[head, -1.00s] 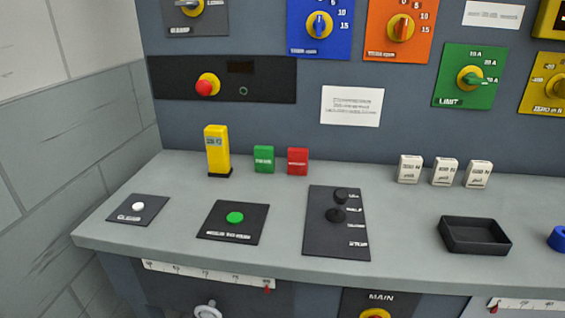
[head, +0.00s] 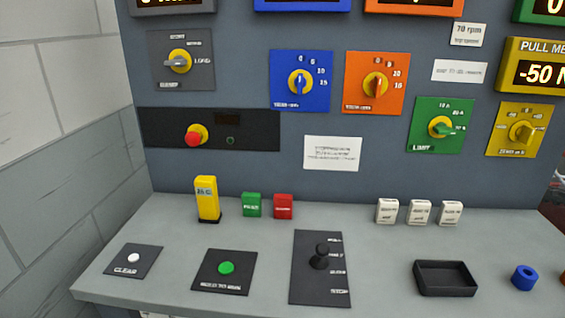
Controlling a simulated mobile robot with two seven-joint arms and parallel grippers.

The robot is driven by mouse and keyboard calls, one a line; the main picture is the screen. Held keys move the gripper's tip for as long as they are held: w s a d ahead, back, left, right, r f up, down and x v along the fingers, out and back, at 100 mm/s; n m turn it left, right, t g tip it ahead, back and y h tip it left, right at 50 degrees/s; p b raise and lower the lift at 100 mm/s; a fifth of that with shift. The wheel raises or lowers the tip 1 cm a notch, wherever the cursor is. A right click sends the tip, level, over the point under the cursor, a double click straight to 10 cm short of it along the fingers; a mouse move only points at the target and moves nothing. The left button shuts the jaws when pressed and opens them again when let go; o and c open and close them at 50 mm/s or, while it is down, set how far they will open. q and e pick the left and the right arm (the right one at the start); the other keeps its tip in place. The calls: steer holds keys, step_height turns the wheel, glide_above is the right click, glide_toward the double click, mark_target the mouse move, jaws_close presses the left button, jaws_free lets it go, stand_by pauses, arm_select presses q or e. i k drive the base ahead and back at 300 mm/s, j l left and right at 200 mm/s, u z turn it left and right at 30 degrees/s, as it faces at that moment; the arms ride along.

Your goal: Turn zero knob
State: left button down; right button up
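The zero knob (head: 523,131) is a yellow dial on a yellow plate (head: 499,144) at the right of the upright panel, in the head view. The plate's lower label appears to read "ZERO", with small scale marks around the knob. The knob's exact setting is too small to read. Above it is a yellow display box (head: 509,67) marked "PULL ME..." and reading "-50", cut off by the right edge. Neither of my grippers is in view.
On the desk are a black lever (head: 320,257), a black tray (head: 446,292) and a blue ring (head: 523,278).

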mark_target(525, 133)
steer(key=z, duration=1.3)
